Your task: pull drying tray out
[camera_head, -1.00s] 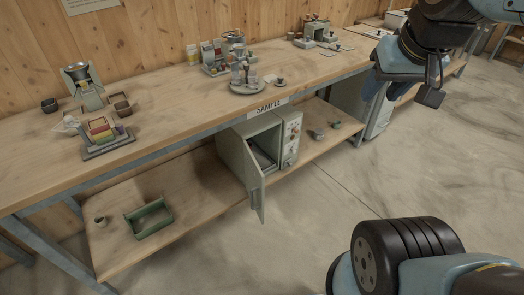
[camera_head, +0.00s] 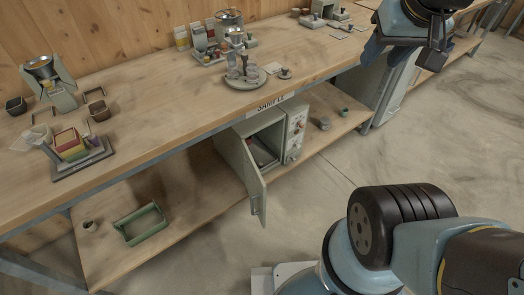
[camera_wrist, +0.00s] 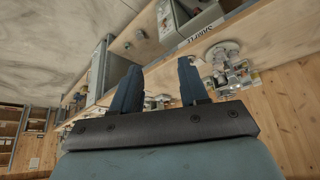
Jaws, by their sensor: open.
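The small grey drying oven (camera_head: 268,140) stands on the lower shelf under the "SAMPLE" label (camera_head: 270,104). Its door (camera_head: 248,174) is swung open toward the front. A dark drying tray (camera_head: 262,152) shows inside the oven, partly hidden by the door and walls. In the wrist view my gripper (camera_wrist: 157,78) is open, its two blue fingers apart with nothing between them. In the head view my gripper is at the upper right, above and to the right of the oven, well away from the tray. The oven (camera_wrist: 190,14) also shows at the top of the wrist view.
A green open box (camera_head: 140,224) and a small cup (camera_head: 89,226) lie on the lower shelf (camera_head: 190,190). Small cups (camera_head: 324,124) stand right of the oven. The bench top (camera_head: 170,100) above carries several instruments. The floor in front is clear.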

